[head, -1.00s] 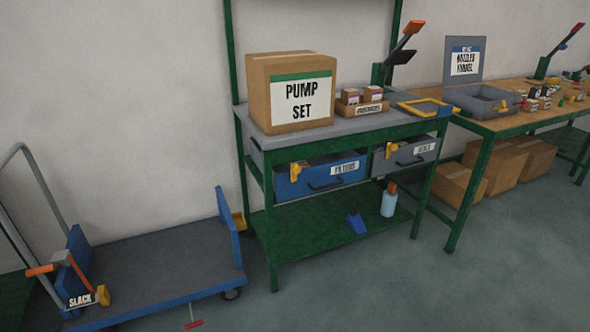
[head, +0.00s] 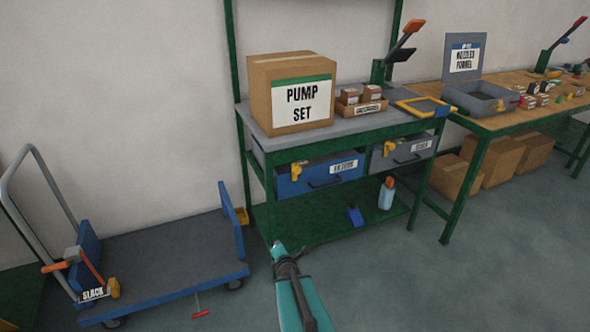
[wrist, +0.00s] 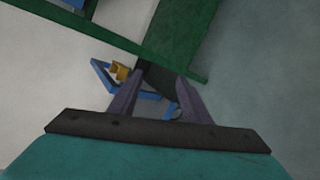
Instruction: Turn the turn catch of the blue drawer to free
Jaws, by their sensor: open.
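The blue drawer (head: 320,177) sits shut under the grey-topped green bench, with a white label and a dark handle. Its yellow turn catch (head: 297,171) is at the drawer's upper left front, its lower end hanging down over the front. Which setting it is at is too small to tell. My gripper (head: 290,252) is low in front of the bench, below and well apart from the drawer. In the wrist view its two fingers (wrist: 160,78) are apart with nothing held between them. I cannot make out the catch in the wrist view.
A grey drawer (head: 404,151) with its own yellow catch is to the right. The lower green shelf (head: 320,222) holds a bottle (head: 386,194) and a blue item (head: 354,215). A flatbed trolley (head: 165,254) stands left. Floor (head: 420,285) is clear at front right.

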